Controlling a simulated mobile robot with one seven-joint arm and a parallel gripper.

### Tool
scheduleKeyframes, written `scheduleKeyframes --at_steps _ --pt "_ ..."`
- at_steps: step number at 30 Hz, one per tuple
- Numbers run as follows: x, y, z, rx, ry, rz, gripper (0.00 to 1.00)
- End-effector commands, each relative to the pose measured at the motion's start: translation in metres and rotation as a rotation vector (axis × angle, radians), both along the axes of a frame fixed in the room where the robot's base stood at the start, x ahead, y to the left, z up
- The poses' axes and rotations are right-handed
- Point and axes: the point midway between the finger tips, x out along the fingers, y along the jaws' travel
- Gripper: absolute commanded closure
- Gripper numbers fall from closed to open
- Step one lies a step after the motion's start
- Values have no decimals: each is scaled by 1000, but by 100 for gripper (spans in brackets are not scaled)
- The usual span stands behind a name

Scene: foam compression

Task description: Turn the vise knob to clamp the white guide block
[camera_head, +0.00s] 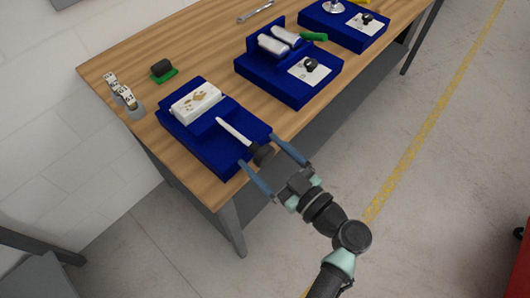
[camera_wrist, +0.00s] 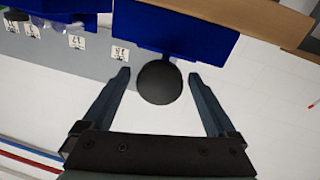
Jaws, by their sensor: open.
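The blue vise (camera_head: 200,140) sits at the near edge of the wooden table. A white guide block (camera_head: 196,103) with brownish marks lies in its far part. A thin white bar (camera_head: 236,132) lies on the blue body, between the block and the knob. The dark round vise knob (camera_head: 262,154) sticks out at the vise's near side. In the wrist view the knob (camera_wrist: 160,82) is centred between my fingers. My gripper (camera_head: 258,161) is open, one finger on each side of the knob. The wrist view shows a gap on both sides.
A second blue fixture (camera_head: 290,85) with white cylinders and a third blue fixture (camera_head: 345,25) stand farther along the table (camera_head: 150,45). A green-based black block (camera_head: 162,70) and small metal parts (camera_head: 124,95) are at the left. The floor in front is clear.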

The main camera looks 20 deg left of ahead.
Motion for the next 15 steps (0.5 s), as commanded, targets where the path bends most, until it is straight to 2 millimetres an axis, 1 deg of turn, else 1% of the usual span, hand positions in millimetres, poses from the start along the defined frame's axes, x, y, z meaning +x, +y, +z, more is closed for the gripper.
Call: scheduleKeyframes --at_steps 1,2,6,14,15 --pt "0 0 0 0 0 0 7" --pt "0 0 0 0 0 0 11" --pt "0 0 0 0 0 0 36" --pt "0 0 0 0 0 -1 83" --pt "0 -1 0 0 0 -1 90"
